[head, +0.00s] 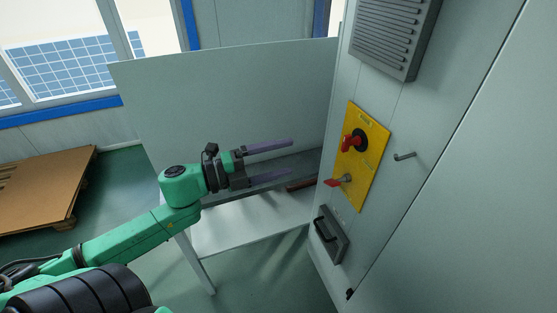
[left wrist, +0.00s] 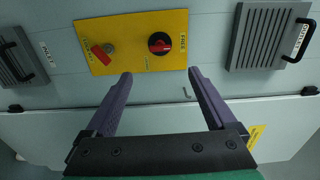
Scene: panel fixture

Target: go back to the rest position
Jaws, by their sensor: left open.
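My left gripper (head: 268,162) is open and empty, in front of the panel fixture and apart from it. Its two purple fingers also show in the left wrist view (left wrist: 160,82), spread wide, pointing toward the yellow plate (left wrist: 134,42). In the head view the yellow plate (head: 361,156) is on the cabinet wall, to the right of the gripper. It carries a red rotary knob (head: 352,141) on a black base and a red-handled switch (head: 338,181) below it. My right gripper is not in view.
A grey vent (head: 396,35) is high on the cabinet, and a dark handle (head: 330,236) is low on it. A small hook (head: 405,156) sticks out beside the plate. A white table (head: 245,222) stands beneath the gripper. A brown pallet (head: 40,188) lies at the left.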

